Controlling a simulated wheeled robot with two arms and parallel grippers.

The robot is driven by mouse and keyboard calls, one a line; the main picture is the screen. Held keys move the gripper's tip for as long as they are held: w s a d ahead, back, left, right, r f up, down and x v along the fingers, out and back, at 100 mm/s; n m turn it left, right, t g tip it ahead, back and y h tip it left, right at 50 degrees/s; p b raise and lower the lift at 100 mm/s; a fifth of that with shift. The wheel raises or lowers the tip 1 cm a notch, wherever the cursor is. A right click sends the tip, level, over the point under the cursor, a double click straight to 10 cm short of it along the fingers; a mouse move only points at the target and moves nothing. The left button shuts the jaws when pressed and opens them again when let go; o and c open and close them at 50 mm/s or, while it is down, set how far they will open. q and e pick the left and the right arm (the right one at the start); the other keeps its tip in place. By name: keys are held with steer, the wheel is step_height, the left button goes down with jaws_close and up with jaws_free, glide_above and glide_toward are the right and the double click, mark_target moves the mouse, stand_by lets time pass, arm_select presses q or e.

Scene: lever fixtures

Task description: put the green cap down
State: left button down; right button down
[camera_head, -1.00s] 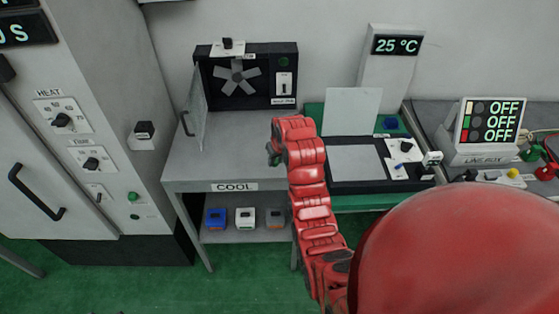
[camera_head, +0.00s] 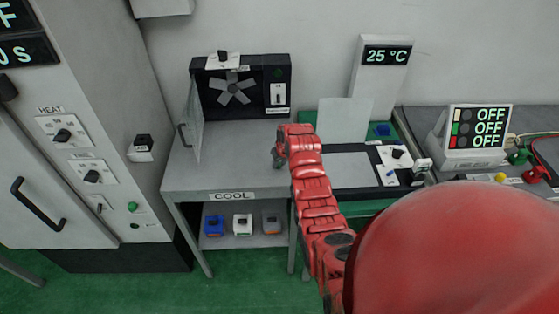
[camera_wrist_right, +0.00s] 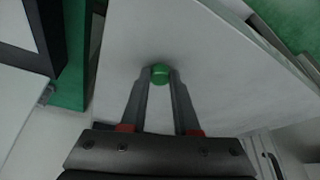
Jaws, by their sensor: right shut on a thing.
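The green cap (camera_wrist_right: 160,74) is between the fingertips of my right gripper (camera_wrist_right: 160,78) in the right wrist view. The fingers are shut on its sides, and its round green face shows. A plain light grey surface (camera_wrist_right: 215,95) lies behind the cap; whether the cap touches it I cannot tell. In the head view my right gripper (camera_head: 278,160) is over the right part of the grey COOL bench (camera_head: 185,178), and the cap is not discernible there. My left gripper is not in view.
A fan box (camera_head: 236,88) with an open clear door (camera_head: 193,118) stands at the bench's back. The bench top left of my gripper is clear. A raised pale panel (camera_head: 343,120) stands to the right. Blue, white and grey blocks sit on the shelf below.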

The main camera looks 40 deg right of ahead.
steer(key=shift+f, duration=0.15)
steer(key=c, duration=0.7)
jaws_free()
steer(key=shift+o, duration=0.2)
